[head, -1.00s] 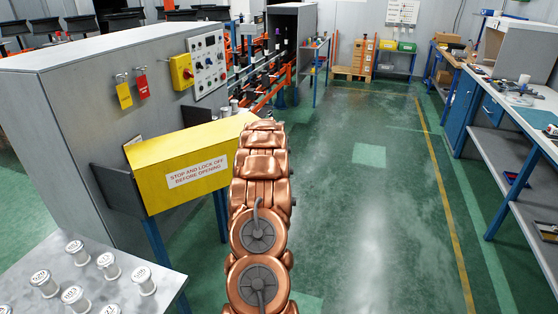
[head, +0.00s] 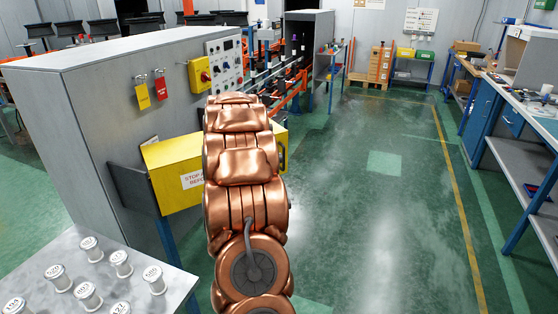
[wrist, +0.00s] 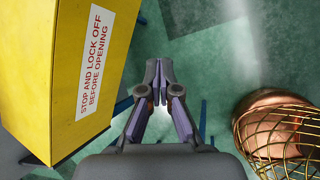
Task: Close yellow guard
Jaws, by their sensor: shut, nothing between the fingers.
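The yellow guard (head: 170,192) is a box-shaped cover on the side of the grey machine, with a white label reading "STOP AND LOCK OFF BEFORE OPENING". In the head view my copper arm hides its middle, and a dark handle shows at its right end. The guard (wrist: 70,60) fills the left of the wrist view. My gripper (wrist: 161,100) is shut and empty, beside the guard and apart from it, over the green floor. The gripper is hidden behind my arm in the head view.
A grey machine cabinet (head: 100,100) with a control panel (head: 224,65) stands behind the guard. A metal table (head: 105,250) with several white labelled spools is at front left. A workbench (head: 520,110) runs along the right. The green floor between is clear.

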